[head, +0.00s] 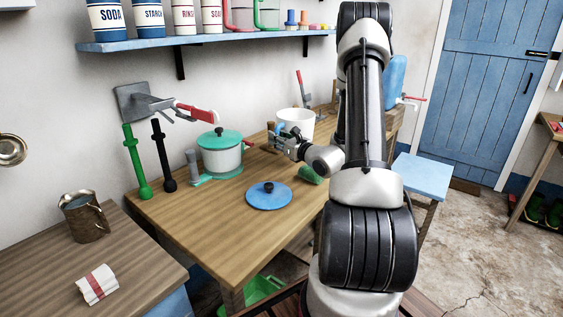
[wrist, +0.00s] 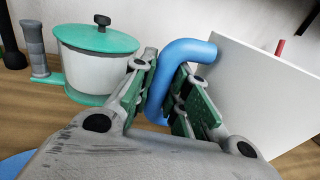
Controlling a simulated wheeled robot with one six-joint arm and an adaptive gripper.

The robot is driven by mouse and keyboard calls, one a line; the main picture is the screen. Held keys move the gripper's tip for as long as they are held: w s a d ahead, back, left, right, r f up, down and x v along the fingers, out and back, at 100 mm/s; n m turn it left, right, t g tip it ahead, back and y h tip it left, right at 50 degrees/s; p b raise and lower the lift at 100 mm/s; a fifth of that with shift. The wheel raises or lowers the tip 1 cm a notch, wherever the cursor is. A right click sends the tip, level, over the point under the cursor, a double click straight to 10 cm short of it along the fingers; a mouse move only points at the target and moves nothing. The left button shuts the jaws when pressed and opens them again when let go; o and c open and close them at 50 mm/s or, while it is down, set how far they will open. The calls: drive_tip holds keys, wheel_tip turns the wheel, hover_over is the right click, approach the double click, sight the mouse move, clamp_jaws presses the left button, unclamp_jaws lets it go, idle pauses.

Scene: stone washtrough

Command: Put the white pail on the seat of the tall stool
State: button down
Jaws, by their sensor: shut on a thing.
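The white pail (head: 297,120) stands upright on the wooden table, against its back part, in the head view. In the wrist view its white wall (wrist: 262,90) fills the right side, and its blue handle (wrist: 186,50) curves out to the left. My gripper (head: 279,139) is at the pail's near left side. In the wrist view my gripper (wrist: 163,92) has its green-padded fingers on both sides of the blue handle, shut on it. The tall stool's light blue seat (head: 424,177) is right of my arm, bare where visible. My arm hides part of the table between them.
A white pot with a green lid (head: 220,150) stands left of my gripper; it also shows in the wrist view (wrist: 95,65). A blue lid (head: 268,197) and a green object (head: 310,175) lie on the table (head: 215,225). A blue container (head: 396,78) stands behind the stool.

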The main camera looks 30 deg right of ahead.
wheel_tip(320, 180, down, 9)
drive_tip(key=shift+d+r, duration=0.1)
idle(0.4)
drive_tip(key=c, duration=1.4)
unclamp_jaws()
drive_tip(key=shift+f, duration=0.2)
drive_tip(key=shift+r, duration=0.1)
